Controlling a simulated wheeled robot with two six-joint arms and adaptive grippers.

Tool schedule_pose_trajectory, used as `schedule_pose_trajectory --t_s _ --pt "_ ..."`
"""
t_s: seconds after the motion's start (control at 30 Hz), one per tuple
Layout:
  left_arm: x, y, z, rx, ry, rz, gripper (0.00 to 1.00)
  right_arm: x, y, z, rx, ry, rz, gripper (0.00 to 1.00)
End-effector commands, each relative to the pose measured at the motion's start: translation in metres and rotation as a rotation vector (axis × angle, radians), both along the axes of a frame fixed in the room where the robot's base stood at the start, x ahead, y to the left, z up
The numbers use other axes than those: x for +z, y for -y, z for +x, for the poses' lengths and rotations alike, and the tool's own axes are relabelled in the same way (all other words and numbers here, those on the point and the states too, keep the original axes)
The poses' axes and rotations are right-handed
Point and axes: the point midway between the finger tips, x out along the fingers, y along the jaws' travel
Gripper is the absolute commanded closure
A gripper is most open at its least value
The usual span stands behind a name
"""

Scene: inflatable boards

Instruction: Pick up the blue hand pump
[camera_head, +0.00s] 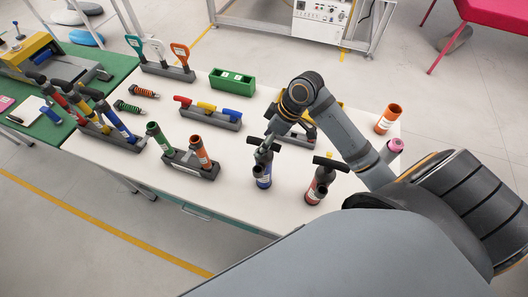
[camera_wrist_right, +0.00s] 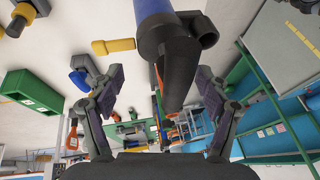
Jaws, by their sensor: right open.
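The blue hand pump (camera_head: 263,182) stands upright near the front edge of the white table, with a black handle on top. My right gripper (camera_head: 267,143) points down at its top from behind, partly overlapping the handle. In the right wrist view, the gripper (camera_wrist_right: 160,75) is open, with one finger on each side of the picture. The pump's black handle part (camera_wrist_right: 178,72) and blue body (camera_wrist_right: 152,8) show between and above the fingers. My left gripper is not in view.
A red pump (camera_head: 317,188) with a black handle stands close to the right. A rack with green and orange tubes (camera_head: 190,163) is to the left. Behind are a tray of coloured handles (camera_head: 210,112) and a green box (camera_head: 232,83). An orange cup (camera_head: 387,119) stands far right.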

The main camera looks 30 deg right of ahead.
Motion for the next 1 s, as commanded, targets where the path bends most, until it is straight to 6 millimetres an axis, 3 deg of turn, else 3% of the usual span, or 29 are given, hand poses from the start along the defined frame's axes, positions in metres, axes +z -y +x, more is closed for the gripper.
schedule_pose_trajectory --t_s 0.2,0.47,1.0 --pt "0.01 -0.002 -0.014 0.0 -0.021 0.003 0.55 -0.025 -0.014 0.002 -0.001 -0.002 0.003 0.24" --pt "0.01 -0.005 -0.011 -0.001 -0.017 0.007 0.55 -0.03 -0.015 0.003 0.001 0.0 -0.002 0.24" --pt "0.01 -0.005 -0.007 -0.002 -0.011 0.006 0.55 -0.03 -0.015 0.003 0.0 -0.001 -0.001 0.94"
